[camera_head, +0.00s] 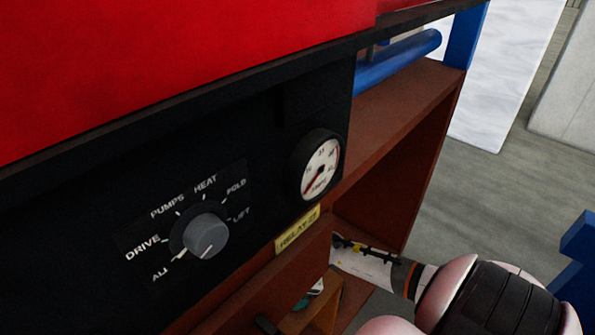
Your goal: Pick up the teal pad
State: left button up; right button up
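A small teal patch (302,303), perhaps part of the teal pad, shows in the low brown opening at the bottom centre, beside a small white piece (316,287). Most of it is hidden by the brown panel, so I cannot make out its outline. My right arm comes in from the lower right. Its white end (365,264), the visible part of my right gripper, reaches behind the brown panel's edge. Its fingertips are hidden, so I cannot tell whether it is open or holds anything. My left gripper is not in view.
A black panel with a grey selector knob (206,236) and a round gauge (316,165) fills the left, under a red body (170,60). A yellow label (298,230) sits below the gauge. A blue tube (398,60) lies above the brown frame.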

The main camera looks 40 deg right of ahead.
jog(key=shift+r, duration=0.5)
notch_tip(320, 180, up, 2)
jog(key=shift+r, duration=0.15)
jog(key=s+d, duration=1.1)
jog(key=d, duration=0.2)
jog(key=shift+s+d+f, duration=0.2)
jog(key=shift+s+d, duration=0.1)
jog(key=shift+d, duration=0.1)
jog(key=shift+a, duration=0.1)
